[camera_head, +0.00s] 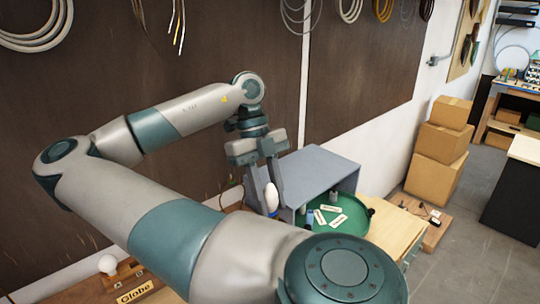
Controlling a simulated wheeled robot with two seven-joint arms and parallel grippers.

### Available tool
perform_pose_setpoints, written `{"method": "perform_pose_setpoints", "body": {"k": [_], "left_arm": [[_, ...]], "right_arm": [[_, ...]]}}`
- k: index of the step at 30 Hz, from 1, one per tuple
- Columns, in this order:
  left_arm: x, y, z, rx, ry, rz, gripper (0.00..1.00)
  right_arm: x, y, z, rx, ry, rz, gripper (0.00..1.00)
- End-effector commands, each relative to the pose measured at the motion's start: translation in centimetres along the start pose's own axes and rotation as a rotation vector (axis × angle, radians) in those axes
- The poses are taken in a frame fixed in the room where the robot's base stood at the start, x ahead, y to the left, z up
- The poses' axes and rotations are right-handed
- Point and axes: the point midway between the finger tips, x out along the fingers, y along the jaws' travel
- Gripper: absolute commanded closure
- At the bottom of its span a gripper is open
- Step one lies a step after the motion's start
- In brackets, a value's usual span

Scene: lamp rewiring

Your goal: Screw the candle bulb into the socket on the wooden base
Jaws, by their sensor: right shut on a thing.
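My right gripper (270,206) points down in the middle of the view. Its fingers are shut on a white, elongated bulb (271,194), which appears to be the candle bulb. The bulb is upright between the fingers, in front of a grey box-like housing; its lower end is hard to make out. The socket and its wooden base cannot be made out for sure, and my right arm hides much of the bench. My left gripper is not in view.
A green round tray (354,226) with white labels lies right of the gripper by the grey housing (312,166). A wooden board (434,236) with small parts is farther right. A white globe bulb (107,264) stands behind a "Globe" label (134,293) at lower left.

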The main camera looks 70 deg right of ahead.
Motion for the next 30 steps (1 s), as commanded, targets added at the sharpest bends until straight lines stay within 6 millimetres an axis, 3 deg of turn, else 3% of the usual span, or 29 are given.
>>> {"method": "perform_pose_setpoints", "body": {"k": [9, 22, 29, 30], "left_arm": [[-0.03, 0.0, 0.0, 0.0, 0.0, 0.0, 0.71], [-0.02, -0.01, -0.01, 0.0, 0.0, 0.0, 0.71], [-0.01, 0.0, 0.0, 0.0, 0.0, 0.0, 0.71], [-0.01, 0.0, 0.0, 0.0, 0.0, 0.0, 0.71]], "right_arm": [[0.01, -0.16, -0.09, 0.409, 0.001, 0.167, 0.96], [0.04, -0.09, -0.07, 0.641, -0.002, 0.264, 0.96], [0.05, -0.06, -0.05, 0.655, -0.001, 0.27, 0.96], [0.06, -0.06, -0.05, 0.655, -0.001, 0.27, 0.66]]}}
